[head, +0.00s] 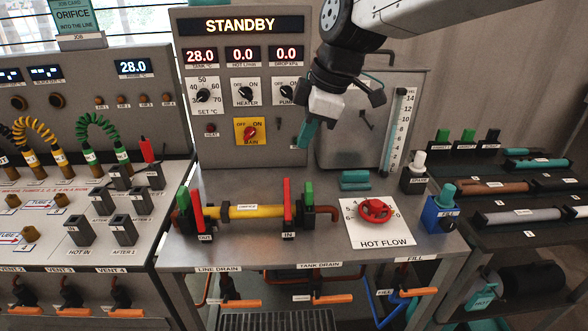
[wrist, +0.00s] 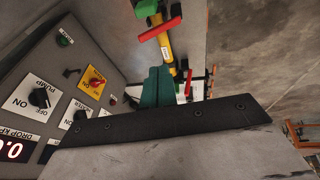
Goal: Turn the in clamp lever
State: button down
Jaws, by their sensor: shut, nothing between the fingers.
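The in clamp lever (head: 287,203) is a red upright bar beside the IN label at the right end of the yellow orifice pipe (head: 262,211). A green upright piece (head: 309,194) stands just right of it. A similar red out lever (head: 196,206) stands at the pipe's left end. My gripper (head: 304,136) is shut and empty, its teal fingers in the air above and behind the in clamp, apart from it. In the wrist view my gripper (wrist: 158,88) points toward the yellow pipe (wrist: 164,44); a red lever (wrist: 160,28) crosses there, but I cannot tell which one.
A red HOT FLOW handwheel (head: 376,210) and a blue block (head: 440,213) stand right of the clamp. The control panel (head: 222,130) with its STANDBY display rises behind. A teal block (head: 355,180) lies at the bench's back. Orange-handled drain valves (head: 333,299) hang below the front edge.

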send_near(289, 192)
jog(key=x, duration=0.2)
jog(key=a+x, duration=0.1)
jog(key=x, duration=0.2)
jog(key=shift+w+a, duration=0.15)
jog(key=shift+w, duration=0.05)
jog(key=shift+w+f, duration=0.25)
jog(key=shift+f, duration=0.1)
jog(key=shift+a, duration=0.1)
